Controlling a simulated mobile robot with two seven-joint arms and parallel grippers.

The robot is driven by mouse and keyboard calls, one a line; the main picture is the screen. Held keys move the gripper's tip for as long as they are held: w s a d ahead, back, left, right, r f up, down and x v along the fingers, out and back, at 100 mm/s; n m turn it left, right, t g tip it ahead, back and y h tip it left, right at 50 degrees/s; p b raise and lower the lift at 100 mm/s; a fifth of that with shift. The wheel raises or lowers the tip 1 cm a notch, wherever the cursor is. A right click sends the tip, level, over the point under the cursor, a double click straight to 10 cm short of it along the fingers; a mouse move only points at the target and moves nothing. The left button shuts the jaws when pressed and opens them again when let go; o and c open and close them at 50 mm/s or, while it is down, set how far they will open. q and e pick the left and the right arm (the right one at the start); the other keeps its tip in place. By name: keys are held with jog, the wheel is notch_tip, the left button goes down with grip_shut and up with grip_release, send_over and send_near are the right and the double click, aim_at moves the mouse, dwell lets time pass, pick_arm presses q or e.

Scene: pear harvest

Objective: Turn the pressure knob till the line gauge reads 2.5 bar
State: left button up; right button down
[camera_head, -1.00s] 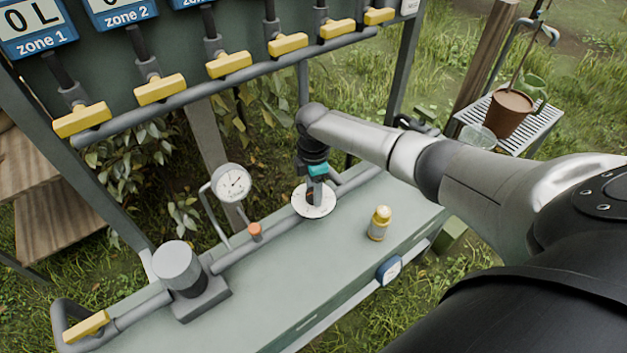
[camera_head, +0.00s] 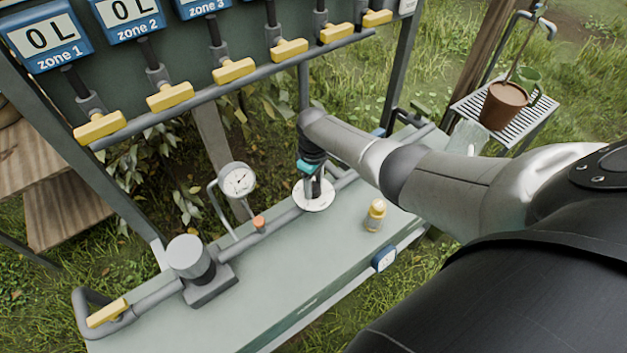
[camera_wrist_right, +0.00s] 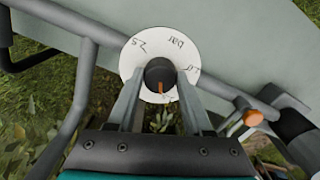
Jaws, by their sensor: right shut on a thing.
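The pressure knob (camera_wrist_right: 158,72) is dark and round, with an orange mark that points toward the bottom of the right wrist view. It stands on a white disc (camera_wrist_right: 178,48) with handwritten marks, "2.5" at upper left and "bar" beside it; the disc also shows in the head view (camera_head: 313,203). My right gripper (camera_wrist_right: 158,90) is shut on the knob, one finger at each side, and reaches down onto it in the head view (camera_head: 313,185). The round white line gauge (camera_head: 237,180) stands left of it; its needle is too small to read. My left gripper is out of view.
The disc is on a grey-green bench with a pipe along it. A small yellow-capped bottle (camera_head: 375,215) stands right of the knob, an orange-capped fitting (camera_head: 259,223) left of it. Yellow valve handles (camera_head: 233,71) line the pipe above. A potted plant (camera_head: 503,104) sits on a rack at right.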

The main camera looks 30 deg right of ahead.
jog(key=m+p, duration=0.1)
jog(key=m, duration=0.2)
jog(key=shift+m, duration=0.4)
jog(key=m, duration=0.3)
jog(key=shift+m+p, duration=0.3)
jog(key=shift+p, duration=0.1)
jog(key=m, duration=0.3)
jog(key=shift+m+p, duration=0.3)
jog(key=m, duration=0.3)
jog(key=shift+m, duration=0.3)
jog(key=m, duration=0.3)
jog(key=shift+m, duration=0.3)
jog(key=m, duration=0.3)
jog(key=shift+m+p, duration=0.3)
jog(key=shift+m, duration=0.1)
jog(key=m, duration=0.3)
jog(key=shift+m, duration=2.2)
